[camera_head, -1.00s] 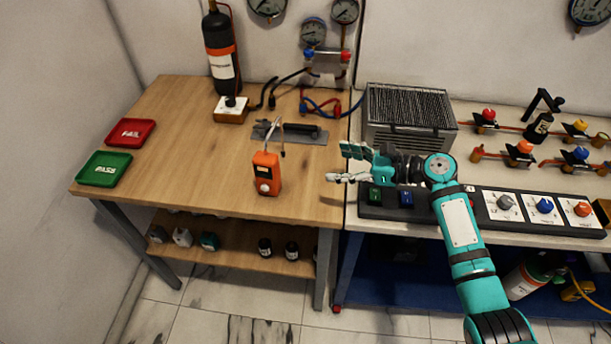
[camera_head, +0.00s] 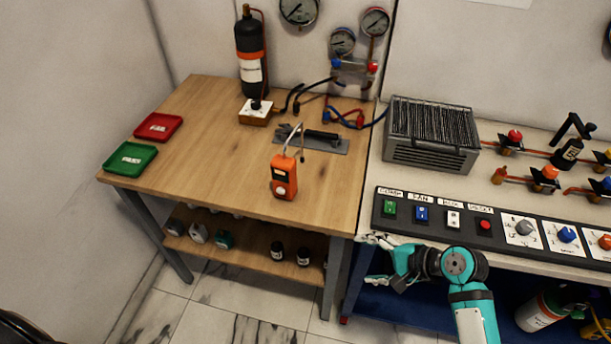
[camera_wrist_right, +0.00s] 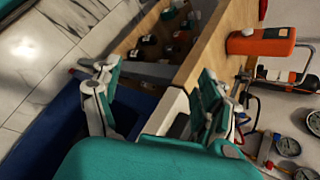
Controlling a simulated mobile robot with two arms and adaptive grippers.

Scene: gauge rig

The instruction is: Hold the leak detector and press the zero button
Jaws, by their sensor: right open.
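The leak detector (camera_head: 284,176) is an orange handheld unit with a thin probe rising from its top. It stands on the wooden table (camera_head: 225,135) near the front edge. It also shows in the right wrist view (camera_wrist_right: 262,42) at the upper right. A pale round spot shows low on its front; I cannot tell whether this is the zero button. My right gripper (camera_head: 372,262) is open and empty, to the right of the detector and nearer the front, by the edge of the right bench. Its two spread fingers (camera_wrist_right: 155,92) show in the wrist view.
A switch panel (camera_head: 455,222) lies along the right bench, beside my right arm. A grey metal box (camera_head: 430,135) stands behind it. Red (camera_head: 158,127) and green (camera_head: 131,159) trays lie at the table's left. The wood left of the detector is clear.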

